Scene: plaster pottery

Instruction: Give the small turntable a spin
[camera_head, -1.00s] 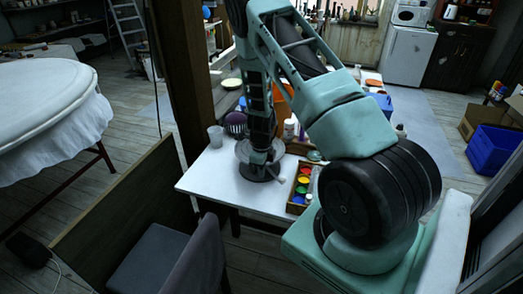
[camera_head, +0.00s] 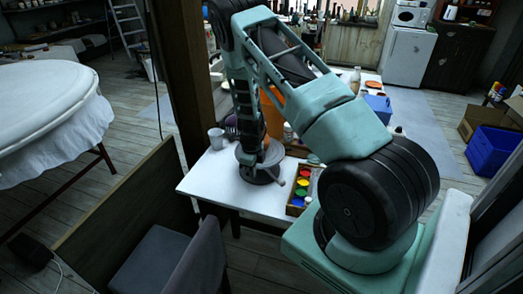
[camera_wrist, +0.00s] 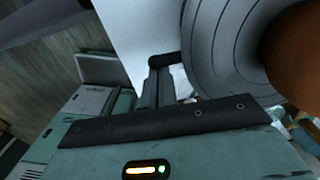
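The small turntable (camera_head: 256,177), a grey round disc on a low base, stands on the white table. In the wrist view its ringed top (camera_wrist: 225,50) fills the upper right, with a brown rounded object (camera_wrist: 294,52) on it, cut off by the frame. My gripper (camera_wrist: 163,62) shows there as two dark fingers close together with nothing between them. The fingertips lie beside the turntable's rim, on its left; I cannot tell whether they touch it. In the head view my forearm comes down over the turntable and hides part of it and most of the gripper.
The white table (camera_head: 212,182) also holds a clear cup (camera_head: 216,138), a paint box (camera_head: 301,188) and an orange container (camera_head: 271,112) behind my arm. A chair (camera_head: 200,255) and a wooden panel (camera_head: 120,205) stand in front. The table's left front corner is bare.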

